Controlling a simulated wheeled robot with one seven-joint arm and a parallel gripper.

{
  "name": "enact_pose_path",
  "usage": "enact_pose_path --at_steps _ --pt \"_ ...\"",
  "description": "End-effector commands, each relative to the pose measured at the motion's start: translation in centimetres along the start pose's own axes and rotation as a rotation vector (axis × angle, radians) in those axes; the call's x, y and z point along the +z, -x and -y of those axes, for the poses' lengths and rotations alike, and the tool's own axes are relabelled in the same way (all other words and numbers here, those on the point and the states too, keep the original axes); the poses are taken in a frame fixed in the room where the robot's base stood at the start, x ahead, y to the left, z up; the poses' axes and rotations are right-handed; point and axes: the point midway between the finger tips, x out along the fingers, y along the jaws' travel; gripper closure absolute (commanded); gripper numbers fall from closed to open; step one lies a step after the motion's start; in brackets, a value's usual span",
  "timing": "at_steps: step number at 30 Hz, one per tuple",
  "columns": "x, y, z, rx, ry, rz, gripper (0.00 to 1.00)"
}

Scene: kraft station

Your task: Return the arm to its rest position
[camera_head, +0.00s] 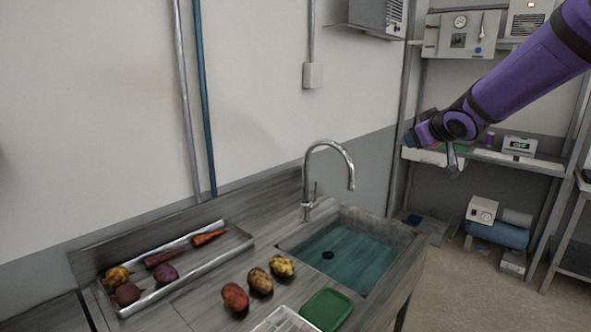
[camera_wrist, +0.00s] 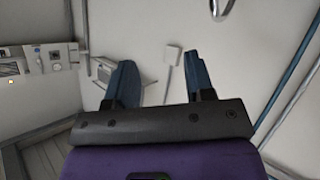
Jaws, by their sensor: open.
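My purple arm reaches in from the upper right of the head view. My gripper (camera_head: 410,138) is at its far end, raised above and to the right of the sink, in front of the shelf rack. In the wrist view my gripper (camera_wrist: 163,85) shows two blue fingers spread apart with nothing between them.
A counter holds a sink (camera_head: 345,255) with a curved faucet (camera_head: 330,145). A metal tray (camera_head: 215,250) holds several vegetables. Potatoes (camera_head: 259,280) and a green board (camera_head: 327,309) lie nearby. A shelf rack (camera_head: 545,165) with equipment stands at right.

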Motion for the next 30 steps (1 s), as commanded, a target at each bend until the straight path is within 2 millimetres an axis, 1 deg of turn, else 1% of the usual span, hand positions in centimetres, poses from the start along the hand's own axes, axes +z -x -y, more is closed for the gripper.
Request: enact_pose_path --at_steps 1,5,6,8,9,11,12,14,15,17,18,20,21,24,27,30 --pt "-0.1 2.1 0.0 0.029 -0.009 0.026 0.51" --pt "0.9 7.0 0.0 0.093 -0.047 0.115 0.51" --pt "1.3 8.5 0.2 0.108 -0.060 0.144 0.51" --pt "2.1 10.8 0.4 0.128 -0.085 0.186 0.51" --pt "2.6 12.3 0.6 0.139 -0.100 0.213 0.51" --pt "3.5 14.6 1.1 0.150 -0.125 0.254 0.51" --pt "4.2 16.1 1.4 0.155 -0.143 0.283 0.51" --pt "5.3 18.4 2.0 0.159 -0.172 0.323 0.51" --pt "6.0 19.9 2.5 0.157 -0.190 0.349 0.51" --pt "7.2 22.1 3.2 0.152 -0.220 0.390 0.51" --pt "8.1 23.5 3.8 0.145 -0.240 0.417 0.51" --pt "9.4 25.6 4.8 0.130 -0.269 0.457 0.51" --pt "10.3 26.9 5.5 0.117 -0.288 0.482 0.51" --pt "12.6 30.0 7.3 0.074 -0.334 0.542 0.51" --pt "14.4 32.5 8.9 0.028 -0.369 0.591 0.51" --pt "15.9 34.2 10.2 -0.012 -0.393 0.626 0.51"
